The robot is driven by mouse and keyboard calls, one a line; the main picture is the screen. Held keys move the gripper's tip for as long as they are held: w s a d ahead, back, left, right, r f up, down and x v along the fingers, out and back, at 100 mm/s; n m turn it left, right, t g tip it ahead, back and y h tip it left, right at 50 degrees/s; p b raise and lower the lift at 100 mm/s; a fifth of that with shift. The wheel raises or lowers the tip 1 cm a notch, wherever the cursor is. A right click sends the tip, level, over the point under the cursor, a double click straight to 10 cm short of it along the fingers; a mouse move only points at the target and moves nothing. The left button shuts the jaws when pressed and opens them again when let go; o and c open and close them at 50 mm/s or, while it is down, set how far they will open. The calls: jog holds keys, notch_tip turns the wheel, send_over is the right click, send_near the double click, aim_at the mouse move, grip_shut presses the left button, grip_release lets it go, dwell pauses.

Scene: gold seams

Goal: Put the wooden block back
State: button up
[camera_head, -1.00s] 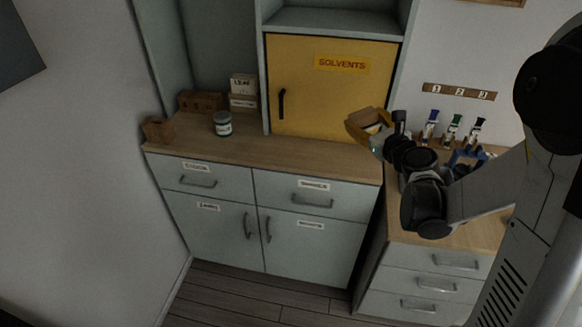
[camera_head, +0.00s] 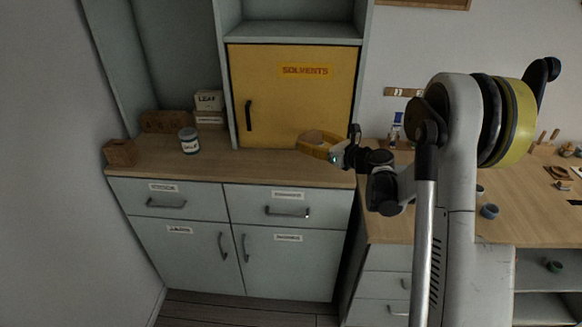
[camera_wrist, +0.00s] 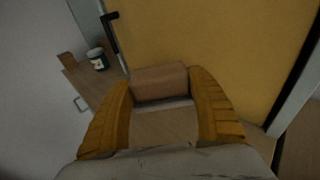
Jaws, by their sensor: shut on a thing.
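The wooden block (camera_wrist: 158,83) is a brown, box-shaped piece held between the yellow fingers of my gripper (camera_wrist: 163,92) in the wrist view. In the head view my gripper (camera_head: 314,146) is in front of the lower right of the yellow SOLVENTS door (camera_head: 295,100), above the right part of the left wooden counter (camera_head: 255,166). Its yellow fingers mostly hide the block there. The block appears clear of the counter.
On the counter's left stand a small wooden piece (camera_head: 120,153), a long brown box (camera_head: 166,121), a labelled jar (camera_head: 189,141) and stacked white boxes (camera_head: 209,101). The counter between the jar and my gripper is bare. A bottle (camera_head: 396,128) stands on the right worktop (camera_head: 515,225).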

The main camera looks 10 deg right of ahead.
jog(key=b, duration=0.2)
send_over(292, 168)
notch_tip(292, 168, down, 4)
jog(key=shift+w+a+f, duration=0.1)
notch_tip(292, 168, down, 4)
jog(key=shift+b, duration=1.15)
jog(key=o, duration=1.2)
jog(key=shift+o, duration=0.2)
